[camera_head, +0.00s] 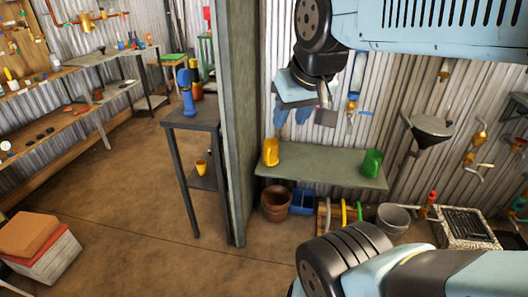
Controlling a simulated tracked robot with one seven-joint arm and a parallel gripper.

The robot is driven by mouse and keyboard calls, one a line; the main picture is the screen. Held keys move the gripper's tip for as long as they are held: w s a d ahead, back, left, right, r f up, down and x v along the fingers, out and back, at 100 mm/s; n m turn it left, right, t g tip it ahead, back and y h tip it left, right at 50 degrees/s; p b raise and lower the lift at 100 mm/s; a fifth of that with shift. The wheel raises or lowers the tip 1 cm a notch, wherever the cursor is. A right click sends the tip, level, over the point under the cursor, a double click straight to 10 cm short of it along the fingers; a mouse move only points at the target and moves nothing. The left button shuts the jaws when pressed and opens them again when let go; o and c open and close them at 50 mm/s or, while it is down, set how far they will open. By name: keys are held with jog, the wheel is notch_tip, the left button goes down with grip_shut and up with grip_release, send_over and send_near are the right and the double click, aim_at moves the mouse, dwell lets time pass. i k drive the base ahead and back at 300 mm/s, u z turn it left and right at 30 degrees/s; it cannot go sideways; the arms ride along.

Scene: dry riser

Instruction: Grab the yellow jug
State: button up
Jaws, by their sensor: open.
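The yellow jug (271,151) stands upright at the left end of a grey-green bench (318,170) against the corrugated wall. A small yellow cup-like thing (201,167) sits on the lower shelf of the dark side table. My gripper (292,116) hangs from my arm at the upper middle of the picture, above the bench and a little above and right of the yellow jug. Its blue fingers are apart and empty, and do not touch the jug. Part of my arm fills the top right and lower right.
A green jug (371,163) stands at the bench's right end. A tall post (236,140) rises just left of the bench. Brown pots (275,203), a blue crate (302,201) and a grey bucket (393,217) stand below. The bench middle is clear.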

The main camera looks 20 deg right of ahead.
aim_at(271, 145)
jog(key=z, duration=0.05)
jog(key=i, duration=0.9)
jog(key=u, duration=0.1)
